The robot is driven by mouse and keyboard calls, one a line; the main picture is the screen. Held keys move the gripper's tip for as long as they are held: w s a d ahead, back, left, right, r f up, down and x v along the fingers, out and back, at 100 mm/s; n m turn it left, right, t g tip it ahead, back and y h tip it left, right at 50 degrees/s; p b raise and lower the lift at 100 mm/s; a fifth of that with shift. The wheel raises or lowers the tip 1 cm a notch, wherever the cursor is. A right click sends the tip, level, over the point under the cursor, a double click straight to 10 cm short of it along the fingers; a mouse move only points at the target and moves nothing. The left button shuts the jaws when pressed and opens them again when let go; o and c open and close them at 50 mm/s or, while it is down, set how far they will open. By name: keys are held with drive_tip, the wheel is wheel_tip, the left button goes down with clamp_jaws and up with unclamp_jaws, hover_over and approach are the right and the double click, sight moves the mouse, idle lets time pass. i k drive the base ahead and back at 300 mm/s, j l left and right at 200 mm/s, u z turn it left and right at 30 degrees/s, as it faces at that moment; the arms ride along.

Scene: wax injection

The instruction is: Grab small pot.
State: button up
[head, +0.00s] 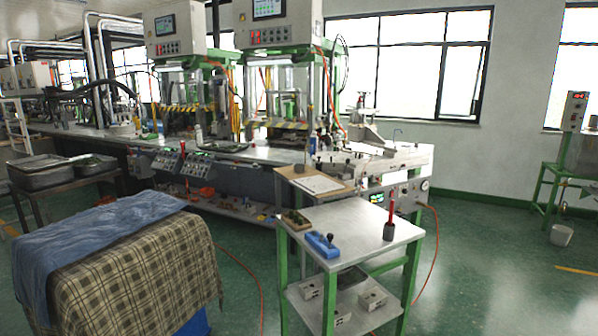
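A small dark pot (388,232) stands upright on the right part of the small metal table (350,219). A red-handled tool (391,207) stands up out of it. Whether the pot holds anything else is too small to tell. My gripper and arm are not in view.
A blue tool (322,244) and a small brown tray (296,220) lie on the table's left side. A long workbench (230,152) with presses is behind. A cloth-covered stack (120,265) is at left. A white bucket (561,235) stands right.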

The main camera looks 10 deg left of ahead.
sight(298, 168)
drive_tip(key=i+j+u, duration=0.3)
drive_tip(key=i, duration=0.35)
drive_tip(key=i+j+u, duration=0.35)
drive_tip(key=i, duration=0.35)
drive_tip(key=i+u, duration=0.3)
drive_tip(key=i, duration=0.4)
